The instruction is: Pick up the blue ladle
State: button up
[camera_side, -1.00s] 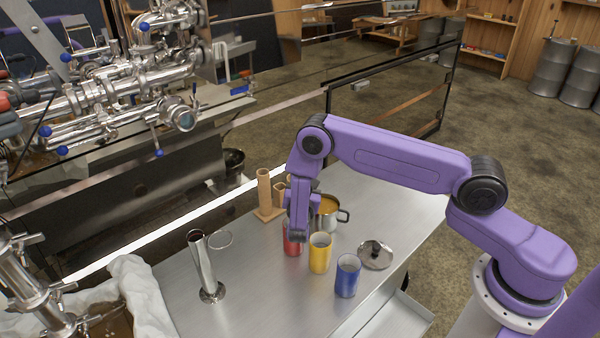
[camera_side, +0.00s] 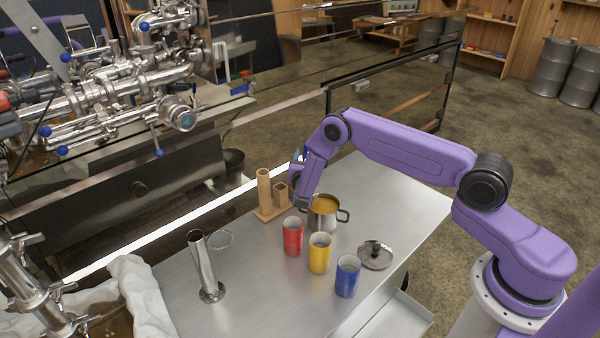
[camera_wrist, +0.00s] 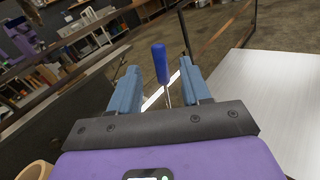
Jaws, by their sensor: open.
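The ladle's blue handle (camera_wrist: 160,62) stands nearly upright in the wrist view, with a thin metal shaft below it. My gripper (camera_wrist: 161,86) is open, with one blue-grey finger on each side of the shaft in the picture. I cannot tell whether the shaft is between the fingers or just beyond them, and no contact shows. The ladle's lower end is hidden behind my gripper's body. In the side view my gripper (camera_side: 299,158) is above the back of the table, near the wooden holder (camera_side: 268,212) and the pot (camera_side: 323,226).
Red (camera_side: 293,238), yellow (camera_side: 319,256) and blue (camera_side: 347,279) cups stand in front of the pot, with a lid (camera_side: 375,255) to their right. The table's right back part is clear.

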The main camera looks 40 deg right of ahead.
aim_at(306, 151)
jog(key=shift+x, duration=2.5)
jog(key=shift+f, duration=0.15)
jog(key=c, duration=0.8)
